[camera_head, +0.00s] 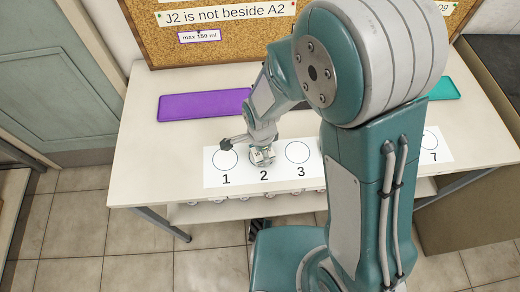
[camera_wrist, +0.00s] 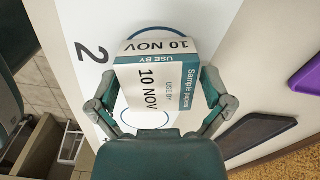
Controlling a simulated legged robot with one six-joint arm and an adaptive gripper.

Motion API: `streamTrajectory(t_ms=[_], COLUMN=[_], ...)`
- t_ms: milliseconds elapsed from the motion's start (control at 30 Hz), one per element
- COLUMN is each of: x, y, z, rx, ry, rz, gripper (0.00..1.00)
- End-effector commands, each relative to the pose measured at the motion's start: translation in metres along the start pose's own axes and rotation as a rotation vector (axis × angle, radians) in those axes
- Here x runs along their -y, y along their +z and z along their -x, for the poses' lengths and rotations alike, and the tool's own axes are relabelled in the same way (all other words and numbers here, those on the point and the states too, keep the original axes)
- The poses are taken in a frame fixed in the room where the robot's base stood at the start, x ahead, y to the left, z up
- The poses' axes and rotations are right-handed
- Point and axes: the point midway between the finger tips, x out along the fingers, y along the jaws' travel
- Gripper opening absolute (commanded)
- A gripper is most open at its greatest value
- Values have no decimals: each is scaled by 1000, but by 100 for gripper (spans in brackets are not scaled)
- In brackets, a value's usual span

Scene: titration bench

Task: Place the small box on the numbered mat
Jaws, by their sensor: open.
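The small box (camera_wrist: 160,80) is white with teal bands and reads "USE BY 10 NOV" and "Sample papers". In the head view the box (camera_head: 263,155) is at the circle marked 2 on the white numbered mat (camera_head: 212,180). It covers part of that circle; whether its whole base touches the mat is hard to tell. My gripper (camera_wrist: 160,88) is open, with one finger on each side of the box. In the head view my gripper (camera_head: 262,148) is low over circle 2. The mat also shows in the wrist view (camera_wrist: 88,22).
Circles 1 and 3 look empty. My arm hides the mat's middle; the circle marked 7 is visible and empty. A purple tray (camera_head: 185,107) lies behind the mat at left, a teal tray (camera_head: 445,89) at right. A corkboard (camera_head: 220,50) stands behind.

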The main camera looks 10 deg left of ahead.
Motion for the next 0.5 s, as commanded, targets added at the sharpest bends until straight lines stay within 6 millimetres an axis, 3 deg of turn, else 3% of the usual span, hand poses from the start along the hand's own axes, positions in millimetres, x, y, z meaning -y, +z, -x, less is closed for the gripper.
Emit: streamTrajectory(t_ms=[233,500], x=[1,1], y=[0,1], z=[12,65], rx=[0,-1], ry=[-4,-5], rz=[0,0], gripper=[100,100])
